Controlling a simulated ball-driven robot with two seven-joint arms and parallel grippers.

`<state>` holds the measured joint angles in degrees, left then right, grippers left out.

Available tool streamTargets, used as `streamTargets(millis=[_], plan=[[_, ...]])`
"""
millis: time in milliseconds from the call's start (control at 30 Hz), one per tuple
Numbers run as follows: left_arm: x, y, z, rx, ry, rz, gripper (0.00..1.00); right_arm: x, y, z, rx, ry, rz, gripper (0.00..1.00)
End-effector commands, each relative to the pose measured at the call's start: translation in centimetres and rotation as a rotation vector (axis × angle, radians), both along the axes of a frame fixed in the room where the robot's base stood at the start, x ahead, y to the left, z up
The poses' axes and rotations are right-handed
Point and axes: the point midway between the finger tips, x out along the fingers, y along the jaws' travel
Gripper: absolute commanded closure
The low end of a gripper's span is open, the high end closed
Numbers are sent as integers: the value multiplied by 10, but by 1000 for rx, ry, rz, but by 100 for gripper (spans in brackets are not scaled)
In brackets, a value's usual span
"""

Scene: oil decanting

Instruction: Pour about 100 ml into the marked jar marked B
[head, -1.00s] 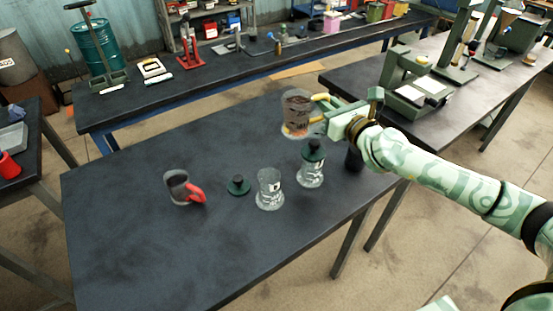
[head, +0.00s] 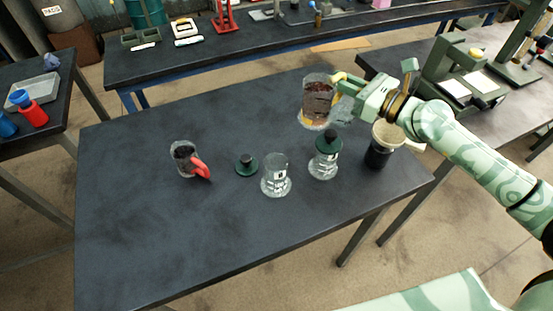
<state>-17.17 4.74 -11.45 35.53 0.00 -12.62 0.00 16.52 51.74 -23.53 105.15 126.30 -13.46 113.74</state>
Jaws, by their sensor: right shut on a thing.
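My right gripper (head: 350,89) is shut on the yellow handle of a clear jug (head: 317,104) with dark brown content. It holds the jug roughly upright, beyond the jars in the picture. An open glass jar (head: 276,178) with a small label stands on the dark table; I cannot read its letter. A second labelled glass jar (head: 323,166) with a dark green stopper stands to its right. A loose green lid (head: 246,166) lies to the left of the open jar. My left gripper is not in view.
A clear mug with a red handle (head: 199,168) and dark content stands on the table's left part. A black pot with a pale strainer-like top (head: 380,153) stands near the right edge. The table's front and left (head: 170,240) are clear.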

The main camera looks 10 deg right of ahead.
Motion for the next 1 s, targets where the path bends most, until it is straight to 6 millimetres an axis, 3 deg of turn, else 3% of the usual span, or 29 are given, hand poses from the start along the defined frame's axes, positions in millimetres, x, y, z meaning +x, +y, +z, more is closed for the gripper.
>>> streamTargets(millis=[433, 1000], plan=[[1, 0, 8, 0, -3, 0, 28, -2, 4, 5, -45, -23, -3, 100], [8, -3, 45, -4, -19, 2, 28, -11, 22, 13, -258, -128, -3, 100]])
